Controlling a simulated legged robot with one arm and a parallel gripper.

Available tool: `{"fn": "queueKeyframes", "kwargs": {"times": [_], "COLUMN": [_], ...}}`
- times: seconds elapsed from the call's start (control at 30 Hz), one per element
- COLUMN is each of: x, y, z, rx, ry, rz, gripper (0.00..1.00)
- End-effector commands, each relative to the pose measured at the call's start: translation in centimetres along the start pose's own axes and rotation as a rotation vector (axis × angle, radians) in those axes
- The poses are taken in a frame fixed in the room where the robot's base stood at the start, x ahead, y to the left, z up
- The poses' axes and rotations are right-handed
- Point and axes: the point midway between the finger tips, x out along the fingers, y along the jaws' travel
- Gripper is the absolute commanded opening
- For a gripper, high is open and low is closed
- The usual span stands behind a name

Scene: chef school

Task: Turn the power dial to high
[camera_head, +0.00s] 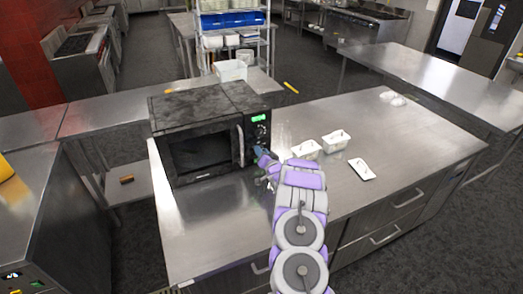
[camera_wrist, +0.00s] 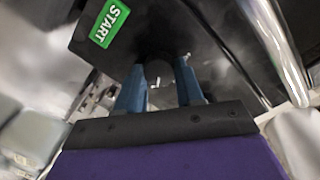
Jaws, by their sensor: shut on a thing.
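A dark microwave (camera_head: 190,105) stands on the steel counter in the head view, its door facing me. My gripper (camera_head: 262,155) reaches the lower part of this panel. In the wrist view, the two blue fingers of my gripper (camera_wrist: 160,88) are shut on a dark dial (camera_wrist: 157,70), one on each side. A small light mark shows on the dial. A green START label (camera_wrist: 109,23) lies up and left of it. I cannot read the dial's setting.
The microwave's door handle (camera_head: 240,146) is just left of my gripper. Two white containers (camera_head: 306,149) (camera_head: 336,141) and a white lid (camera_head: 361,169) lie on the counter (camera_head: 420,150) to the right. The counter's right part is mostly clear.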

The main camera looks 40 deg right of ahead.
Motion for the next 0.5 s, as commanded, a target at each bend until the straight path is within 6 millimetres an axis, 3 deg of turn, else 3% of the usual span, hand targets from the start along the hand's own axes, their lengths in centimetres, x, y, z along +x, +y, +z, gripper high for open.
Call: {"fn": "queueKeyframes", "kwargs": {"times": [0.5], "x": [-0.05], "y": [0.27], "z": [-0.36], "rx": [0.145], "ry": [-0.001], "rz": [0.002], "gripper": [0.06]}}
